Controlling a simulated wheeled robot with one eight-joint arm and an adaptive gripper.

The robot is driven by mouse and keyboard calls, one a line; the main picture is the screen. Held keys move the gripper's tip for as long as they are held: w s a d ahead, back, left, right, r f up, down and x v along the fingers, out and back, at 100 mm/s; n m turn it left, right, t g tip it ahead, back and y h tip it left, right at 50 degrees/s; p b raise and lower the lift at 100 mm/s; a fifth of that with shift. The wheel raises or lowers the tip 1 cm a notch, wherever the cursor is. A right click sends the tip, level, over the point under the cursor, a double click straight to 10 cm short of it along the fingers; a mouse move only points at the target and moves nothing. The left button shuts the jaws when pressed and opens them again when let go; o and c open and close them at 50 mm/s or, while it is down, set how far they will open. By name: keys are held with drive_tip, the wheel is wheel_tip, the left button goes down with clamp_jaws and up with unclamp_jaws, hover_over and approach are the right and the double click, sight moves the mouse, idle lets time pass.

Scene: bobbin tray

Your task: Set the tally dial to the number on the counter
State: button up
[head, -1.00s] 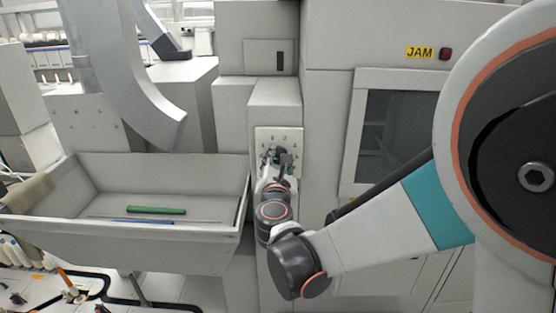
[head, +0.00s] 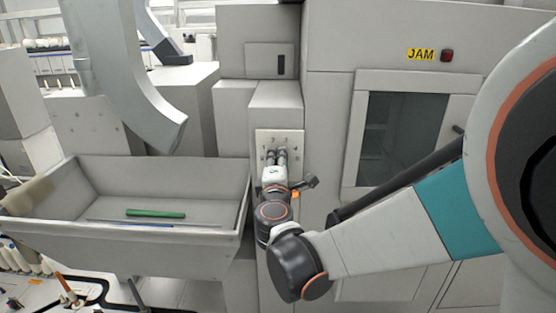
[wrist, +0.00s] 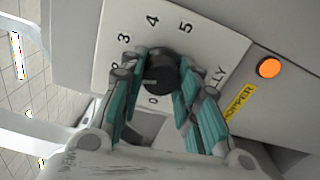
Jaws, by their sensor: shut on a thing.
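The tally dial is a black round knob (wrist: 160,72) on a pale plate (wrist: 118,30), with the numbers 3, 4 and 5 showing around it in the wrist view. Part of the word TALLY shows beside the fingers, and a 0 lies below the knob. My gripper (wrist: 158,84) is shut on the knob, one teal finger on each side. I cannot tell which number the knob points to. In the head view my gripper (head: 275,158) reaches the plate (head: 294,136) on the grey column. I cannot read a counter number in either view.
An orange lamp (wrist: 269,67) and a yellow HOPPER label (wrist: 238,103) sit beside the dial plate. A grey tray (head: 90,180) with a green rod (head: 155,213) stands left of the arm. A windowed cabinet with a JAM label (head: 421,54) stands right.

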drive_tip(key=m, duration=0.3)
drive_tip(key=shift+m, duration=0.3)
drive_tip(key=shift+s+d+m, duration=0.1)
drive_tip(key=shift+m, duration=1.8)
drive_tip(key=o, duration=1.1)
drive_tip(key=shift+c, duration=0.2)
